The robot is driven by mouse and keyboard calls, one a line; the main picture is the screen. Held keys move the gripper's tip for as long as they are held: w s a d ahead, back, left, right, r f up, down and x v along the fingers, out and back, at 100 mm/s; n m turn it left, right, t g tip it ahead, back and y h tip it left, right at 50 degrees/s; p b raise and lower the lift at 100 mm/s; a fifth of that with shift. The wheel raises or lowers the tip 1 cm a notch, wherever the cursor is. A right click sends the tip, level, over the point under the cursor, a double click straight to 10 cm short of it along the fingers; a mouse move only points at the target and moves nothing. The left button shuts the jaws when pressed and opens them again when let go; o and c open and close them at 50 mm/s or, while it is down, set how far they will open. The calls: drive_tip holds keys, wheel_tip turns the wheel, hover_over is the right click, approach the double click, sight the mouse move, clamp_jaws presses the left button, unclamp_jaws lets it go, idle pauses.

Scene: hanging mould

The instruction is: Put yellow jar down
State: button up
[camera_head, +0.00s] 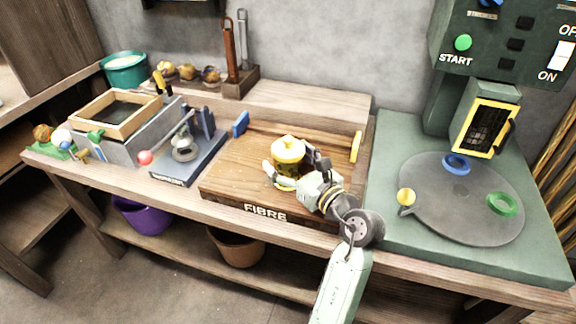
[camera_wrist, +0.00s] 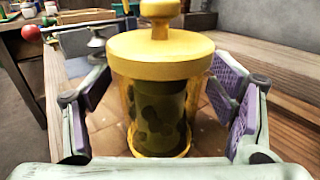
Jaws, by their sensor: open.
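The yellow jar (camera_head: 288,152) stands upright on the wooden board marked FIBRE (camera_head: 235,165). In the wrist view the jar (camera_wrist: 160,110) fills the middle, with a yellow knobbed lid, see-through walls and dark, mottled contents. My gripper (camera_head: 290,168) is open around the jar's lower body, one finger on each side. In the wrist view my gripper's (camera_wrist: 162,100) purple-padded fingers show gaps to the jar on both sides. The jar's base appears to rest on the board, though my gripper partly hides it in the head view.
Left of the board are a grey device with a red-knobbed lever (camera_head: 184,148) and a box with a wooden frame (camera_head: 117,112). A green machine with a round plate (camera_head: 460,210) stands to the right. The board's left part is clear.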

drive_tip(key=shift+w+a, duration=0.15)
drive_tip(key=c, duration=1.7)
drive_tip(key=shift+r, duration=0.25)
